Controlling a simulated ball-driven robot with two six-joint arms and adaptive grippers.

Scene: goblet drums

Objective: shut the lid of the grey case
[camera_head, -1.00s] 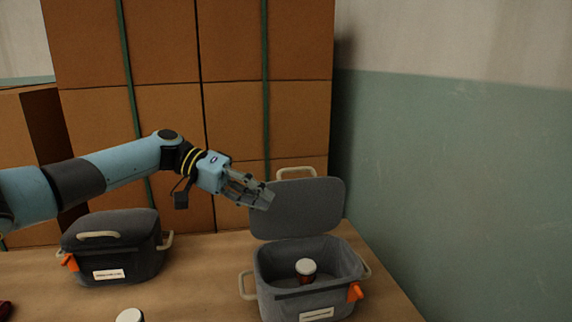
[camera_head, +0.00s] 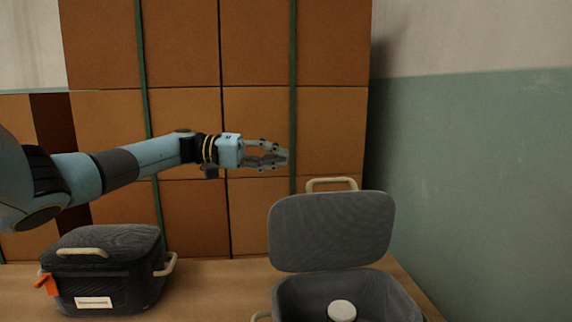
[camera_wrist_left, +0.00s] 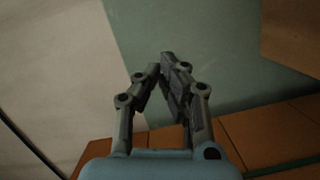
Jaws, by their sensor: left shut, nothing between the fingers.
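The grey case (camera_head: 290,293) stands open on the table at the lower right of the head view, its lower part cut off by the frame. Its lid (camera_head: 330,232) stands raised at the back, with a beige handle (camera_head: 332,182) behind its top edge. A white-topped object (camera_head: 342,310) is inside the case. My left gripper (camera_head: 284,158) is shut and empty. It appears above the lid's upper left corner in the picture, apart from it. Its closed fingers (camera_wrist_left: 166,68) show in the left wrist view, where the case is not visible. My right gripper is not in view.
A second, darker grey case (camera_head: 105,275) with its lid closed and an orange latch (camera_head: 47,284) stands at the left. Stacked brown boxes (camera_head: 180,60) rise behind the table (camera_head: 210,285). A green and white wall (camera_head: 480,180) bounds the right side. Table between the cases is clear.

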